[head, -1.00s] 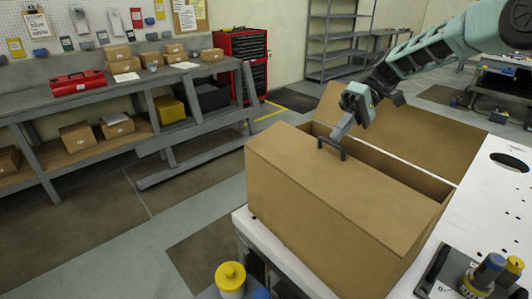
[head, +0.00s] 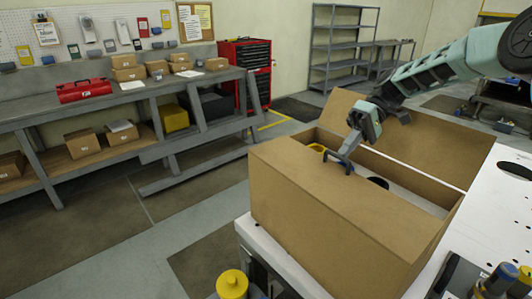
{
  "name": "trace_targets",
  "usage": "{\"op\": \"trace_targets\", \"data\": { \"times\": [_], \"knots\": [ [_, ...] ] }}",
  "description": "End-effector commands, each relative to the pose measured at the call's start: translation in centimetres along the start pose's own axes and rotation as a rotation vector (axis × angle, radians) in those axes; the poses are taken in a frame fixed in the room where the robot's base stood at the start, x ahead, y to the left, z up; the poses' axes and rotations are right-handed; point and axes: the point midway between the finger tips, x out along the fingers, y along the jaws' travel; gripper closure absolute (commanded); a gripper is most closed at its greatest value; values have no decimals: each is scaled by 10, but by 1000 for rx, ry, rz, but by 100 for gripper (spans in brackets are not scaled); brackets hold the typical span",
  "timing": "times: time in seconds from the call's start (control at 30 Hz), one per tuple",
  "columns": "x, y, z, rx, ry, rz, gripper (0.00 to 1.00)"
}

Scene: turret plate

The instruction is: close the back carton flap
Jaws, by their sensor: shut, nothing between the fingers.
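The brown carton (head: 300,222) stands on a white plate at the right of the head view. Its far flap (head: 405,135) stands open, leaning outward away from the opening. Its near flap (head: 350,196) lies over the near part of the top. A gap between the flaps shows a yellow item (head: 317,148) and a dark round item (head: 378,182) inside. My gripper (head: 339,162) is shut and empty, at the inner edge of the near flap; I cannot tell whether it touches it. My arm comes in from the upper right, in front of part of the far flap.
The white plate (head: 508,215) has holes and bears dark, blue- and yellow-topped fittings (head: 497,282) at the lower right. A yellow-capped item (head: 232,284) is at the bottom. A workbench (head: 150,92) with small boxes and a red toolbox (head: 84,90) stands left. The floor between is clear.

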Motion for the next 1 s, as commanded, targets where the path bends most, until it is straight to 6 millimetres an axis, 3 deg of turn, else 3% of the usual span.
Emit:
{"op": "trace_targets", "data": {
  "times": [0.43,1.0],
  "knots": [
    [-9,1,-1,-2,2,0,100],
    [-106,2,-1,-2,4,0,100]
  ]
}}
